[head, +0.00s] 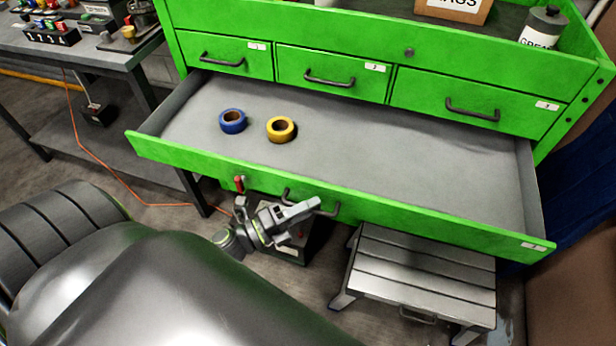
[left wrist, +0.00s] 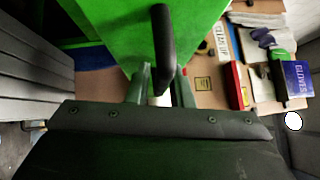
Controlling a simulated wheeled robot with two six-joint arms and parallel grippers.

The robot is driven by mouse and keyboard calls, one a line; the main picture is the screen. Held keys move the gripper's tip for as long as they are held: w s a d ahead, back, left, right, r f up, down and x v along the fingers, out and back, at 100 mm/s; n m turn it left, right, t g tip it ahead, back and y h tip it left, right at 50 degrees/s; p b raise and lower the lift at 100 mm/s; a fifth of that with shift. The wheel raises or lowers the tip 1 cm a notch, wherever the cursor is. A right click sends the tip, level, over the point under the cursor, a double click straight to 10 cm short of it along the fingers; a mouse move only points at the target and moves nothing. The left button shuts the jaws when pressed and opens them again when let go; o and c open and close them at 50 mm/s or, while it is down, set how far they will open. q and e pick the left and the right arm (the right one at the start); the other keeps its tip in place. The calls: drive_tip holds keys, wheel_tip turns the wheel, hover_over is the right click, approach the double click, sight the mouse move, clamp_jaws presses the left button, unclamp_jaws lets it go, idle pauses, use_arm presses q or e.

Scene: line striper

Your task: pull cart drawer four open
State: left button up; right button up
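The green cart's wide lower drawer (head: 450,215) stands far out below three shut drawers, its grey inside showing. Its label is too small to read. A blue tape roll (head: 233,121) and a yellow tape roll (head: 281,129) lie inside it at the left. The drawer's dark handle (head: 332,210) is partly hidden behind my left gripper (head: 308,206). In the left wrist view the handle (left wrist: 163,45) runs between the two fingers of my left gripper (left wrist: 163,86). Whether the fingers press on it is unclear. My right gripper is not in view.
A grey step stool (head: 420,275) stands below the drawer at the right. A workbench (head: 95,50) stands at the left, with an orange cord (head: 100,165) on the floor. A box (head: 455,10) and a grease can (head: 543,27) stand on the cart top.

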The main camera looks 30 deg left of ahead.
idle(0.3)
